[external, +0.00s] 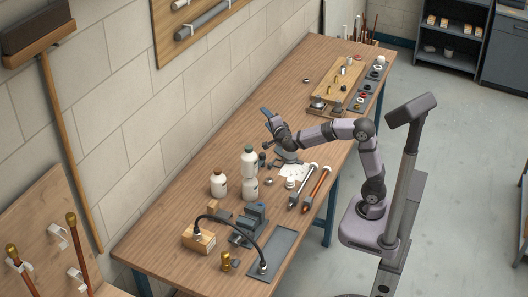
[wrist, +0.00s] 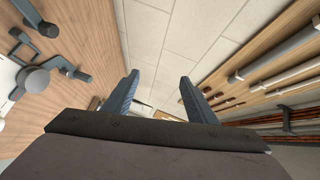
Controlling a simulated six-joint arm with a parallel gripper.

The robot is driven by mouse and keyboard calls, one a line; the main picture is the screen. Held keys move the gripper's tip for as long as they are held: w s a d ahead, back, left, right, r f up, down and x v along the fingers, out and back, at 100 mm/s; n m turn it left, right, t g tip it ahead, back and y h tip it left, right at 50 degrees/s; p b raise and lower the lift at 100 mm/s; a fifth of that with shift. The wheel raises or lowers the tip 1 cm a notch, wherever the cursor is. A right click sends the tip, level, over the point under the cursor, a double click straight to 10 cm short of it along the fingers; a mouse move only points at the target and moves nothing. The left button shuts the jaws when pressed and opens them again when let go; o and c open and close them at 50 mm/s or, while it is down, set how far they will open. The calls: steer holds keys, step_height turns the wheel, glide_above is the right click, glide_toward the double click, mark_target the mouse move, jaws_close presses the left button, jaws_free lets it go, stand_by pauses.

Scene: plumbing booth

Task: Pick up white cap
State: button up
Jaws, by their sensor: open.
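My gripper (external: 268,117) is open and empty, held above the middle of the workbench on its wall side. In the wrist view its two blue-grey fingers (wrist: 159,92) are spread wide, with wall and bench beyond and nothing between them. I cannot surely tell which thing is the white cap. A small white cylindrical piece (external: 290,183) stands on the bench near a white paper, below my gripper in the picture. Another small white round piece (external: 381,59) sits at the far right end of the bench. Neither is at the fingers.
White bottles with a dark red cap (external: 218,183) and a green cap (external: 249,160) stand left of the arm. Two tube-like tools (external: 316,188) lie near the front edge. A curved hose (external: 238,222) arches at the near end. A wooden board (external: 338,82) lies at the far end.

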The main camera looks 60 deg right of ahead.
steer(key=s+a+f+n+g+p, duration=0.2)
steer(key=a+f+n+g, duration=0.15)
steer(key=f, duration=0.85)
steer(key=n+g+p, duration=0.2)
steer(key=n+p, duration=0.1)
steer(key=n, duration=0.2)
glide_above(290, 182)
steer(key=w+a, duration=0.4)
step_height(290, 182, down, 11)
steer(key=s+f, duration=0.1)
steer(key=s, duration=0.1)
steer(key=s+f+n+g, duration=0.1)
steer(key=s+f, duration=0.1)
steer(key=s+f+n, duration=0.1)
steer(key=s, duration=0.1)
steer(key=shift+s+f+h, duration=0.1)
steer(key=shift+f+h, duration=0.05)
steer(key=shift+h, duration=0.25)
steer(key=shift+g+p+x, duration=0.25)
steer(key=shift+p+x, duration=0.2)
steer(key=shift+x, duration=0.3)
steer(key=shift+f+p+x, duration=0.2)
steer(key=shift+p+x, duration=0.9)
steer(key=shift+x, duration=1.75)
steer(key=shift+a, duration=0.15)
steer(key=c, duration=1.1)
